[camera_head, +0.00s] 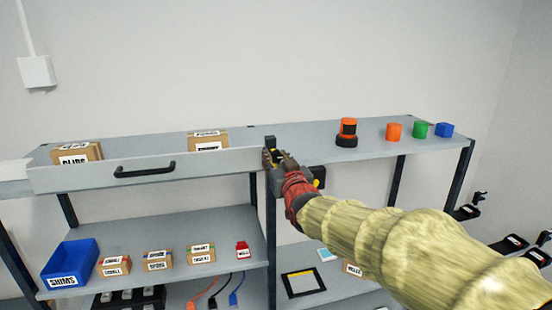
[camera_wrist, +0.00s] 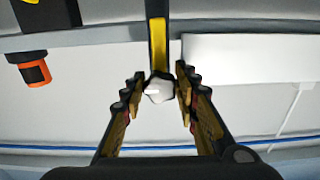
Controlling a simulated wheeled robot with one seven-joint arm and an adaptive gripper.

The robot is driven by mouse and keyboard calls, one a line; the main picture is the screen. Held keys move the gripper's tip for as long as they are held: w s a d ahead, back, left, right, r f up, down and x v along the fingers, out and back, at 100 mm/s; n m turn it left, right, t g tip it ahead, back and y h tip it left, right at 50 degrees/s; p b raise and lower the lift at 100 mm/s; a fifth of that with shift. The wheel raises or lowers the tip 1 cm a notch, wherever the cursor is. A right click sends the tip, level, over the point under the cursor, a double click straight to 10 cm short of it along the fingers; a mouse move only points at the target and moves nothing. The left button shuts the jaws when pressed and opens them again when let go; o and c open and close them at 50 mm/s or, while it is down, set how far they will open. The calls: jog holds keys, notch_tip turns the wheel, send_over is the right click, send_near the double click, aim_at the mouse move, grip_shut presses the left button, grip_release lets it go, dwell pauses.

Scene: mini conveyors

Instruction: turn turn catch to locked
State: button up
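The turn catch shows in the wrist view as a pale, many-sided knob (camera_wrist: 157,92) with a black and yellow bar (camera_wrist: 158,45) running toward the top of the picture. My gripper (camera_wrist: 160,88) has its two fingers apart, one on each side of the knob. The left finger looks very close to it; a small gap shows on the right. I cannot tell whether either finger touches. In the head view my gripper (camera_head: 274,157) is at the shelf front, by the drawer's right end, and hides most of the catch.
The drawer (camera_head: 215,164) has a black handle. A black block (camera_head: 317,175) sits on the shelf front just right of my gripper. An orange and black object (camera_head: 347,132) stands on the top shelf, with orange, green and blue pieces farther right.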

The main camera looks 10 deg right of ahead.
jog(key=c, duration=0.6)
grip_shut()
